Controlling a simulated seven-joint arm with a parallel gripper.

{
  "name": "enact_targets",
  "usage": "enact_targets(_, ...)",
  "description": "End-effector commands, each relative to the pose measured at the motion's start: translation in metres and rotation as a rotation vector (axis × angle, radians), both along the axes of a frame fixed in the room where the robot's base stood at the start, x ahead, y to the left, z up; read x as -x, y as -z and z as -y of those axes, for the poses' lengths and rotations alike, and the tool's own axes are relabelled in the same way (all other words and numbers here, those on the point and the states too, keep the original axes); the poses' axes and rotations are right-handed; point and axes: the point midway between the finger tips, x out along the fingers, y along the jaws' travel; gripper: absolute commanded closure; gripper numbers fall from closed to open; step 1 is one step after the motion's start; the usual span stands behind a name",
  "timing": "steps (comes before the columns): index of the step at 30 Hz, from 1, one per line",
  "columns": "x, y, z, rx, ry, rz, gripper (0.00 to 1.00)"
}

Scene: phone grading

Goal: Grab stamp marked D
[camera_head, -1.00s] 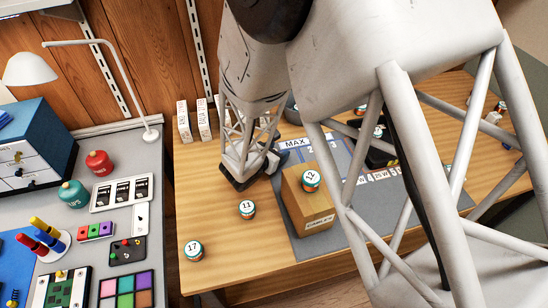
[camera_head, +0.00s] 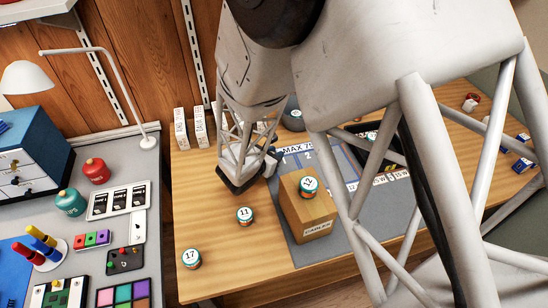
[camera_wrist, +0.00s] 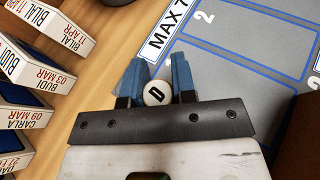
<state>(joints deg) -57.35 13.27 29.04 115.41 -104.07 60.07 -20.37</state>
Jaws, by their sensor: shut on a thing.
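The stamp marked D (camera_wrist: 156,93) shows its round white top with a black D in the wrist view, between the two blue fingers. My gripper (camera_wrist: 158,82) is shut on it. In the head view my gripper (camera_head: 271,160) is low over the wooden table, at the left edge of the grey mat.
Upright labelled boxes (camera_wrist: 40,65) stand left. The grey mat (camera_head: 345,235) has bare room.

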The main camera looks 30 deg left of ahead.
Motion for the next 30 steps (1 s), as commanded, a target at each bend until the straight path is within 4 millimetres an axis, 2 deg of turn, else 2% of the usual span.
enact_targets(12, 0.0, -0.054, 0.0, -0.003, 0.0, 0.0, 0.97)
enact_targets(18, 0.0, -0.075, 0.0, -0.001, 0.0, 0.0, 0.97)
enact_targets(30, 0.0, -0.084, 0.0, 0.0, 0.0, -0.001, 0.97)
